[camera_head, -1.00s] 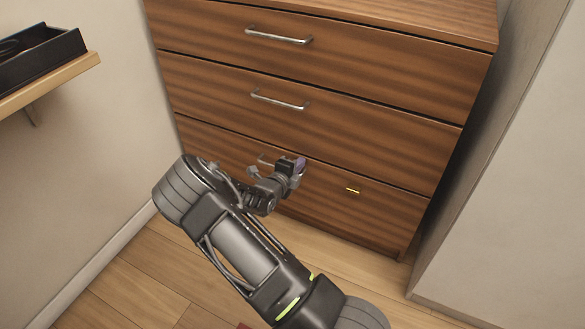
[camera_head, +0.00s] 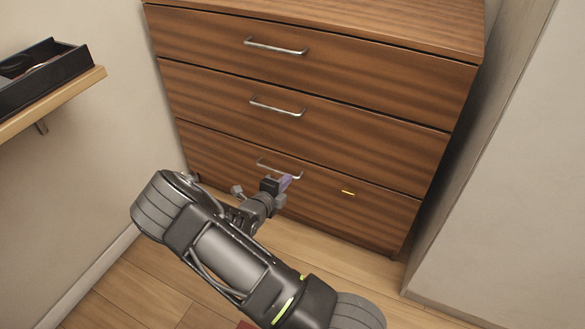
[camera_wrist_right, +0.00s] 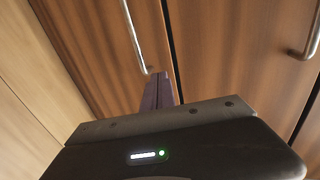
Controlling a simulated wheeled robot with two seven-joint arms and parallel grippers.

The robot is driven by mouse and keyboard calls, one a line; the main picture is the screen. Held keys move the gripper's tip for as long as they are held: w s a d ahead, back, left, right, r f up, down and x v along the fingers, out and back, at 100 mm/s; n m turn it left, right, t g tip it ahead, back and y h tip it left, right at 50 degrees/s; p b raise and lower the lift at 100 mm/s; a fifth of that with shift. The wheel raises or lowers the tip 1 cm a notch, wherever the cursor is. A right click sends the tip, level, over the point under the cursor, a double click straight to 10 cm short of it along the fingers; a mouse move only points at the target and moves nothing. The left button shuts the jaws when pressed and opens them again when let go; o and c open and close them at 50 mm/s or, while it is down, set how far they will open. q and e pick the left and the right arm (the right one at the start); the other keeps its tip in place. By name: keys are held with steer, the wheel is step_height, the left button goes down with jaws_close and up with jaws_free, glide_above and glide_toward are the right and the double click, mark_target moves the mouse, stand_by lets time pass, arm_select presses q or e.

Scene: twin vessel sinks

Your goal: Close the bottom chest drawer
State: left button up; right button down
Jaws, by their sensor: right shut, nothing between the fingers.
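The wooden chest (camera_head: 320,75) stands against the wall with three drawers, each with a metal bar handle. The bottom drawer (camera_head: 340,205) looks flush or nearly flush with the drawers above; I cannot tell if a small gap is left. Its handle (camera_head: 265,163) is partly hidden behind my right gripper (camera_head: 285,182). That gripper is shut and empty, just in front of the bottom drawer's face near the handle. In the right wrist view the gripper's purple fingertips (camera_wrist_right: 158,92) are close to the end of a handle (camera_wrist_right: 133,35); contact is unclear. My left gripper is out of view.
A wall shelf (camera_head: 60,98) with a black tray (camera_head: 45,75) is at the upper left. A pale wall or panel (camera_head: 500,180) stands right of the chest. Wooden floor (camera_head: 140,290) lies in front.

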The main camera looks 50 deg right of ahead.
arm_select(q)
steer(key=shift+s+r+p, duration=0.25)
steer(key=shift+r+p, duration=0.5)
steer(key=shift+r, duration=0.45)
arm_select(e)
steer(key=v, duration=0.6)
